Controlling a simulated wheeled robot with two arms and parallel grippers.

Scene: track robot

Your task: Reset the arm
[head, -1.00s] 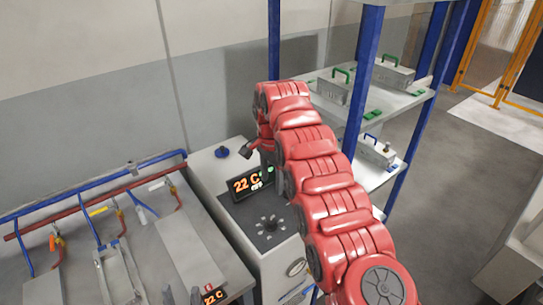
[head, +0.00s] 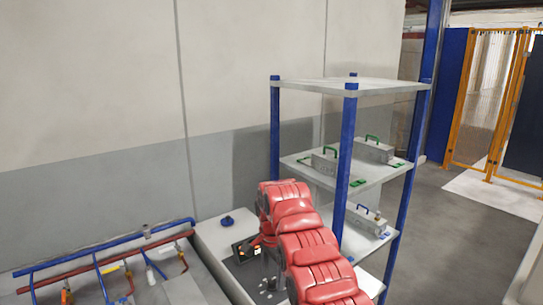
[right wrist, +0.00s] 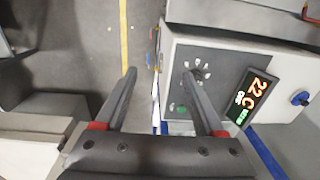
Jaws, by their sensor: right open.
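My red right arm (head: 305,242) reaches up from the lower edge of the head view, its far end over the white cabinet. In the right wrist view, my right gripper (right wrist: 160,73) is open, with two dark fingers apart and nothing between them. The fingers point toward the cabinet's control panel (right wrist: 205,58), which has a dial and a display (right wrist: 253,98) reading 22 C. My left gripper is not in view.
A shelf rack (head: 349,128) with blue posts stands right of the arm, holding metal cases (head: 373,151) with green handles. A workbench with blue and red pipes (head: 100,262) is at left. Grey floor (head: 455,230) lies open at right.

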